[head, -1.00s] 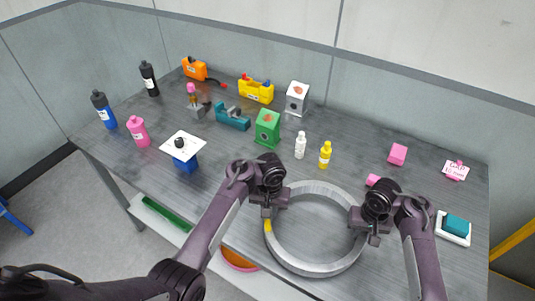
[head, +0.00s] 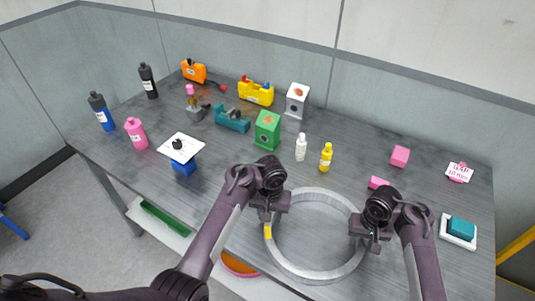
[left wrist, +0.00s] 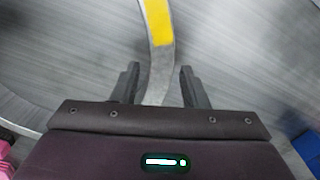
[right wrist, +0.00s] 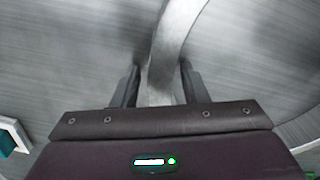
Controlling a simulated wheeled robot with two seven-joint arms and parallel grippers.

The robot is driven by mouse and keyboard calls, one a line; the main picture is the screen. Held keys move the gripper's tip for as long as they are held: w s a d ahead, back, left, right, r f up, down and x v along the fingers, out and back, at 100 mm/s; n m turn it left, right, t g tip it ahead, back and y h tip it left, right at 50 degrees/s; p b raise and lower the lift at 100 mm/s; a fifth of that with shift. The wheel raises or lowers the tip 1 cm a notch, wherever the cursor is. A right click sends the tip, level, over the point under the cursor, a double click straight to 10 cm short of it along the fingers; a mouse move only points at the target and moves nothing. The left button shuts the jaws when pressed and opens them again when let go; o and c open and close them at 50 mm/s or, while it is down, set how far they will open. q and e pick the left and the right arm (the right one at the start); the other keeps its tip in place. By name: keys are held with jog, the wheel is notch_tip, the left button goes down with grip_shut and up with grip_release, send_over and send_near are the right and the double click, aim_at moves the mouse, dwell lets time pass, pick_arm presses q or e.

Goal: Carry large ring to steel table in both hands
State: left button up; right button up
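The large grey ring (head: 294,268) with a yellow mark lies flat over the front right part of the grey table (head: 345,132); it looks to rest on the top. My left gripper (head: 268,212) is at its left rim, near the yellow mark. In the left wrist view the rim (left wrist: 160,75) runs between the two fingers with gaps beside it, so the gripper looks open. My right gripper (head: 370,243) is at the right rim. In the right wrist view the rim (right wrist: 165,70) passes between spread fingers, with a gap showing at least on the left.
Behind the ring stand a white bottle (head: 301,148), a yellow bottle (head: 326,158) and a small pink block (head: 378,183). A teal block on a white tray (head: 458,241) lies to the right. A blue stand with a white plate (head: 184,163) is to the left. The wall closes the back.

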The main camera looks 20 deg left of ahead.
pick_arm(q)
notch_tip(320, 180, up, 6)
jog(key=shift+f, duration=0.1)
pick_arm(e)
jog(key=shift+r, duration=0.5)
notch_tip(320, 180, up, 7)
jog(key=shift+f, duration=0.2)
pick_arm(q)
jog(key=shift+s, duration=0.15)
pick_arm(e)
jog(key=shift+s+f, duration=0.1)
